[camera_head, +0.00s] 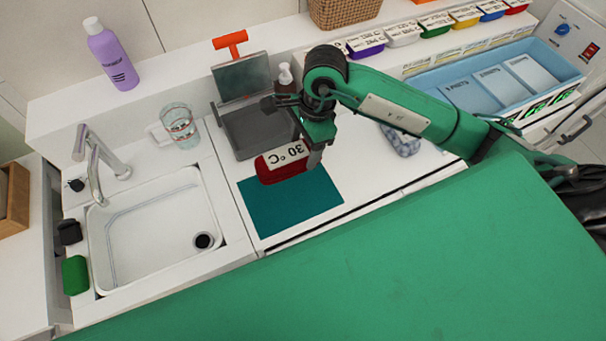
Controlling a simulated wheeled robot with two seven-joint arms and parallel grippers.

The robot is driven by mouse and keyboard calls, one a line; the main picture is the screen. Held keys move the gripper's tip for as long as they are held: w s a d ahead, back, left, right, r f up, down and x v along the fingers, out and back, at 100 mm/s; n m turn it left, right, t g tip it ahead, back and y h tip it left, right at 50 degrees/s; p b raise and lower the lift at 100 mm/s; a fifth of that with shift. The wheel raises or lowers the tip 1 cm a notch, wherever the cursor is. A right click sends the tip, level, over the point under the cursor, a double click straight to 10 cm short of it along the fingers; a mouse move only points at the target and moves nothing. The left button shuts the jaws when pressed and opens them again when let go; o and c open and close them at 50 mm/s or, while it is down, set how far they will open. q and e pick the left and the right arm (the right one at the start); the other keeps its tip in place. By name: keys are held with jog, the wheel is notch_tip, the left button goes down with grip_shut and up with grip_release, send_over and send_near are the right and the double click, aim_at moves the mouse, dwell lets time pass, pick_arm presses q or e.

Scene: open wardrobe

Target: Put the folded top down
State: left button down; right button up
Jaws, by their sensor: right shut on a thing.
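The folded top is a small red bundle (269,172) with a white label reading "30 °C". It shows over the back edge of a flat teal mat (290,208) on the white counter. My right gripper (311,158) reaches in from the right, points down, and is shut on the top's right end. The gripper hides part of the top. I cannot tell whether the top touches the mat or hangs just above it. My left gripper is not in view.
A grey tray with an upright lid (247,128) and a dark pump bottle (285,80) stand behind the top. A glass (180,126) and sink (150,235) are left. A crumpled cloth (401,140) and blue tray (570,68) are right. Most of the mat is bare.

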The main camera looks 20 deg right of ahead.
jog(key=d+p+x, duration=0.1)
jog(key=x, duration=0.3)
jog(key=p+x, duration=0.1)
jog(key=x, duration=0.3)
jog(key=d+p+x, duration=0.1)
jog(key=x, duration=0.4)
jog(key=shift+w+d+f, duration=0.15)
jog(key=shift+d+f, duration=0.2)
jog(key=shift+f, duration=0.1)
jog(key=shift+f, duration=0.1)
jog(key=o, duration=0.4)
jog(key=shift+f, duration=0.1)
jog(key=shift+c, duration=0.2)
jog(key=o, duration=0.4)
jog(key=shift+o, duration=0.2)
